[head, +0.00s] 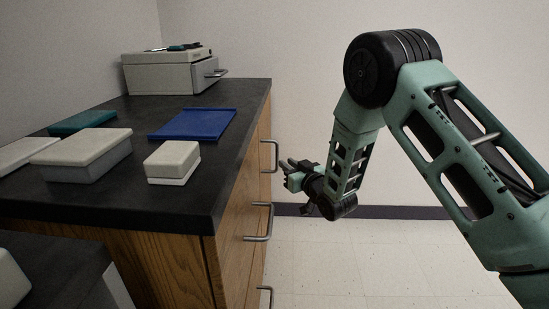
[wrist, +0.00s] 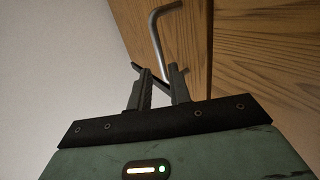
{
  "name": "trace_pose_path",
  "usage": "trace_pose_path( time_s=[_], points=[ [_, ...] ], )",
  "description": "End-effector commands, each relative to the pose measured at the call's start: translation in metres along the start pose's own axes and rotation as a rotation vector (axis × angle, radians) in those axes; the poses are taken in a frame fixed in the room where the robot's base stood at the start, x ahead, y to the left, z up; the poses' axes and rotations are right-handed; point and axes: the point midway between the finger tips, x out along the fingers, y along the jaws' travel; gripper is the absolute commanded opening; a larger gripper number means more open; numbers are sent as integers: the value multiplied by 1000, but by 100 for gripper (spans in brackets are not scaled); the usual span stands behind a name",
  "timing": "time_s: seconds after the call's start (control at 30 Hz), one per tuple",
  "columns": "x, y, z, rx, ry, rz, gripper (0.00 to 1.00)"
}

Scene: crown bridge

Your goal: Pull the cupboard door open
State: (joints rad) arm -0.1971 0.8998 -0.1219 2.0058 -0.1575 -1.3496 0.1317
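The cupboard door (wrist: 110,8) is wood-grained, with a bent grey metal bar handle (wrist: 158,42) in the wrist view. In the head view this appears to be the far upright handle (head: 275,157) on the wooden front of the counter; the door looks shut. My gripper (head: 287,167) is just right of that handle in the head view. In the wrist view my gripper (wrist: 160,75) has a gap between its dark fingers. The handle's near end shows at that gap; I cannot tell whether it is between the fingers or beyond them. No contact is clear.
Other bar handles (head: 262,224) stick out from the nearer front. The dark countertop (head: 120,203) holds a blue tray (head: 194,124), a pale box (head: 172,162), a larger lidded box (head: 84,155) and a grey case (head: 163,74). The tiled floor (head: 350,260) right of the cupboard is clear.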

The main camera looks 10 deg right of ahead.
Motion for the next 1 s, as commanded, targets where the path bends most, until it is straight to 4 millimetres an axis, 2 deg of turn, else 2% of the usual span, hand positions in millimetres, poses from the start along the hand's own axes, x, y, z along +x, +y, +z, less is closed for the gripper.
trace_pose_path(
  time_s=[0.2,0.43,0.6,0.87,0.9,0.97,1.0],
  points=[
    [46,0,2,-1,3,0,20],
    [79,0,2,-1,1,0,20],
    [89,0,0,-1,0,1,20],
    [90,0,0,0,-1,1,20],
    [90,0,0,0,-1,1,17],
    [90,0,0,0,-1,1,0],
    [90,0,0,0,-1,1,0]
  ],
)
